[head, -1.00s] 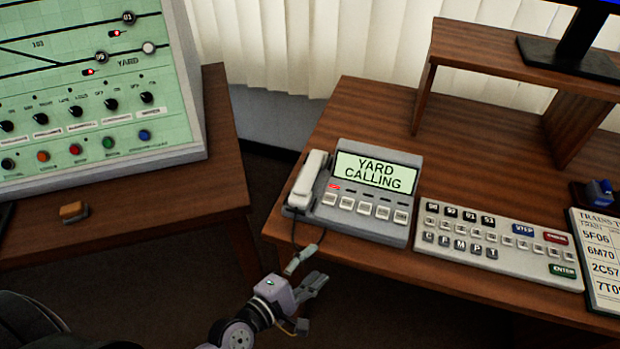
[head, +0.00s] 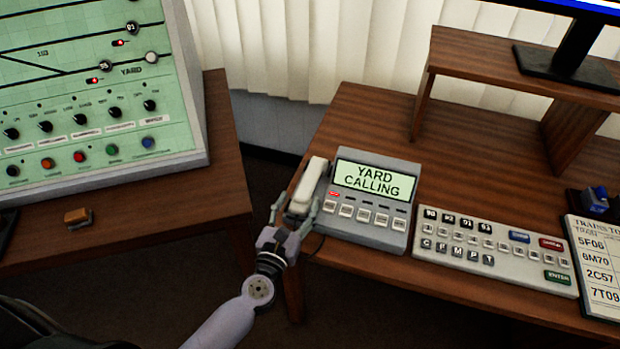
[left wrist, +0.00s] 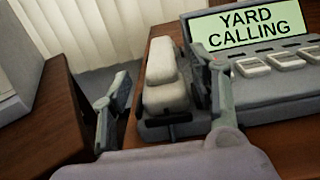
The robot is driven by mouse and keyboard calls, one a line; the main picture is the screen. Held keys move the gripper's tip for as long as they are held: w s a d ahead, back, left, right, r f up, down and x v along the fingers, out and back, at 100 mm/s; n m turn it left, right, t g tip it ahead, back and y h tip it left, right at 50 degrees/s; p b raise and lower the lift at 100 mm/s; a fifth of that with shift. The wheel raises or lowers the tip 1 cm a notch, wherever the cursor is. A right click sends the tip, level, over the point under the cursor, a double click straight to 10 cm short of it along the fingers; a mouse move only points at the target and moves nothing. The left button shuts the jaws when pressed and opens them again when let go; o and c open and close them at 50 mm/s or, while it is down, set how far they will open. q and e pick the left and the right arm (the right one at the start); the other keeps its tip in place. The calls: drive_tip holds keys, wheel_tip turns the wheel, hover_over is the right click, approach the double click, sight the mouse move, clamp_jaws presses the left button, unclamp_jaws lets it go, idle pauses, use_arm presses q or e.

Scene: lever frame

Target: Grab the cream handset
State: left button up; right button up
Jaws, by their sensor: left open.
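The cream handset (head: 308,186) lies in its cradle on the left side of the grey desk phone (head: 371,200). The phone's screen reads YARD CALLING. My left gripper (head: 294,212) is open at the near end of the handset, with one finger on each side of it in the head view. In the left wrist view the handset (left wrist: 167,82) stands between the two fingers, close to the right finger and with a wider gap to the left finger. I cannot tell whether the right finger touches it. My right gripper is not in view.
A keypad (head: 490,250) and a train list (head: 598,262) lie right of the phone on the wooden desk (head: 440,120). A monitor shelf (head: 500,65) stands behind. A green track panel (head: 90,90) sits on the left desk, with a small orange-brown block (head: 78,217) near its edge.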

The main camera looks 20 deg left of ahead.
sight(307, 183)
use_arm(q)
drive_tip(key=w, duration=0.7)
drive_tip(key=shift+w+d+f+p, duration=0.1)
drive_tip(key=shift+w+f+p, duration=0.1)
drive_tip(key=shift+p, duration=0.15)
drive_tip(key=shift+s, duration=0.1)
clamp_jaws()
idle(0.4)
